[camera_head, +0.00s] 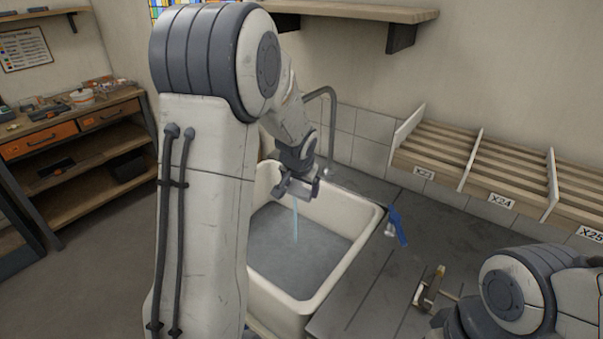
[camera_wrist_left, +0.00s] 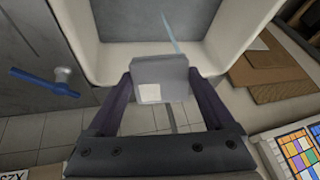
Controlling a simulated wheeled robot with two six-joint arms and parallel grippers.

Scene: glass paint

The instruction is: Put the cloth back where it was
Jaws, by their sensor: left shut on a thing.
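My left gripper (camera_head: 299,187) is over the sink (camera_head: 366,232). In the left wrist view, its dark fingers (camera_wrist_left: 160,88) are shut on a grey, flat-faced piece (camera_wrist_left: 170,70) with a pale square on it. I cannot tell whether this piece is the cloth, and no other cloth is clear in either view. A thin pale-blue streak (camera_head: 295,222) runs below the gripper into the sink. My right gripper (camera_head: 440,318) is low at the right, mostly hidden by its own arm, so its jaws cannot be read.
A grey faucet (camera_head: 333,115) arches behind my left gripper. A blue-handled fitting (camera_head: 398,226) is on the dark counter (camera_head: 355,293) right of the sink. A small brass-and-pale tool (camera_head: 428,288) lies near my right gripper. Labelled wooden racks (camera_head: 440,150) line the wall. A workbench (camera_head: 75,125) stands left.

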